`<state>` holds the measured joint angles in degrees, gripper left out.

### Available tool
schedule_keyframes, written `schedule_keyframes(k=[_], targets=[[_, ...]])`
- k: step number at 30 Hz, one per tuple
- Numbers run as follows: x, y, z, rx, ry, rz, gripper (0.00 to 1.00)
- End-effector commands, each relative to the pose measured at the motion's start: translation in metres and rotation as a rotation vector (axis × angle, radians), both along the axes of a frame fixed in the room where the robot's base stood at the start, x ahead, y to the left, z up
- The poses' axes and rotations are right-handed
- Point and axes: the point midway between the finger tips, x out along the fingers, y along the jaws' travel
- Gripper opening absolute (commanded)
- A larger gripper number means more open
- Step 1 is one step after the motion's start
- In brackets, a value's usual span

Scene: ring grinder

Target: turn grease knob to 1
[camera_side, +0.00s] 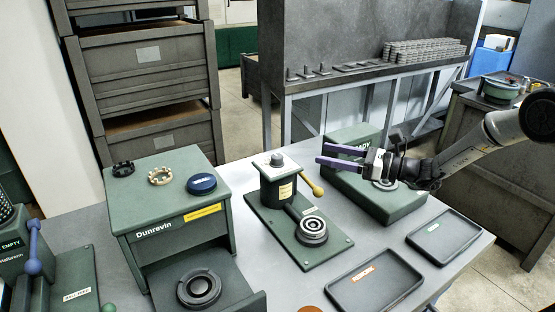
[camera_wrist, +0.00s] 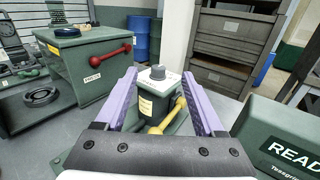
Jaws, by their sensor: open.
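No knob carries a label that I can read as grease. A grey round knob (camera_side: 277,160) sits on top of the green post (camera_side: 277,187) of the middle machine; it also shows in the wrist view (camera_wrist: 158,72), between my fingers and beyond them. Any marks around it are too small to read. A yellow-handled lever (camera_side: 311,185) sticks out of the post's side. My gripper (camera_side: 322,154), with purple fingers, is open and empty. It is to the right of the post, with its fingers pointing left toward it, apart from the knob.
The green Dunrevin machine (camera_side: 175,205) stands left, with a blue cap (camera_side: 202,184) and two rings on top. A green READY box (camera_side: 400,205) lies below my gripper. Dark trays (camera_side: 375,284) lie at the front right. A ringed seat (camera_side: 312,230) sits on the middle base.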

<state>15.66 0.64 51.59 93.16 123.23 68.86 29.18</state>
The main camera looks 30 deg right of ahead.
Motion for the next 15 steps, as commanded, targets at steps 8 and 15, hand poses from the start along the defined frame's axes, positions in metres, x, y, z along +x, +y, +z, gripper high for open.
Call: schedule_keyframes(k=[8, 15], targets=[[0.004, 0.003, -0.047, -0.006, -0.015, 0.003, 0.7], [0.031, 0.023, -0.047, -0.007, -0.015, 0.006, 0.7]])
